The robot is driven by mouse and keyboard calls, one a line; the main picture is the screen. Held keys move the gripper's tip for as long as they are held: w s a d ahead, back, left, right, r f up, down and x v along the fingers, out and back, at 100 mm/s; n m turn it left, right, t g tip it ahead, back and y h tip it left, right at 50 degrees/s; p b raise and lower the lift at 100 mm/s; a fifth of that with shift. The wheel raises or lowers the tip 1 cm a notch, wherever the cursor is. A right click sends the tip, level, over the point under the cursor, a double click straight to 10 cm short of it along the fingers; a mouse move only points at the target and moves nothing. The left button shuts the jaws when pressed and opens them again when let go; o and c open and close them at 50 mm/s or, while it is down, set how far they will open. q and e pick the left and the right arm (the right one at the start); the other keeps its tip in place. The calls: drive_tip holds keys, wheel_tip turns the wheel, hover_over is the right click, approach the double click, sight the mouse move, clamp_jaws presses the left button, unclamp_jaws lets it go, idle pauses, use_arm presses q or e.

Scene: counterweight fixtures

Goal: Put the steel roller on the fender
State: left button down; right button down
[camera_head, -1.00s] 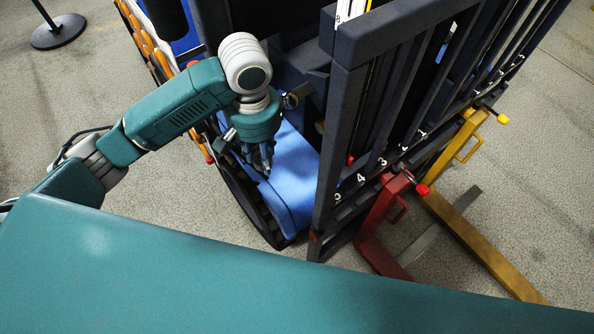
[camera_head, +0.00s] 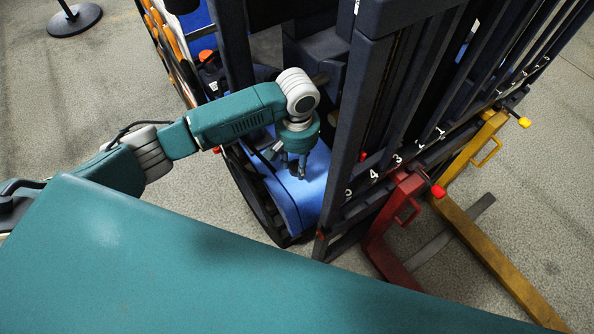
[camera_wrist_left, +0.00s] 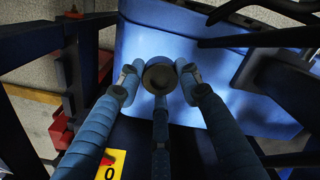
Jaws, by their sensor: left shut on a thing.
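The steel roller (camera_wrist_left: 158,77) shows end-on in the left wrist view as a round, dull grey-brown piece between the fingertips. My left gripper (camera_head: 296,168) is shut on it, with its fingers pointing down at the blue fender (camera_head: 302,200). The fender also fills the upper middle of the left wrist view (camera_wrist_left: 215,100) behind the roller. In the head view the fingers hide most or all of the roller. I cannot tell whether the roller touches the fender. My right gripper is not in view.
The dark mast (camera_head: 340,150) stands upright just right of my left gripper. A red fork (camera_head: 385,240) and a yellow fork (camera_head: 490,245) lie beyond it. Dark machine bodywork rises behind the arm. A post base (camera_head: 75,18) stands at the upper left.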

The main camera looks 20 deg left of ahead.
use_arm(q)
wheel_tip(320, 180, down, 4)
drive_tip(key=shift+f, duration=0.2)
drive_tip(key=c, duration=1.2)
unclamp_jaws()
drive_tip(key=shift+f, duration=0.1)
wheel_tip(320, 180, up, 11)
drive_tip(key=shift+f, duration=0.1)
drive_tip(key=shift+r, duration=0.75)
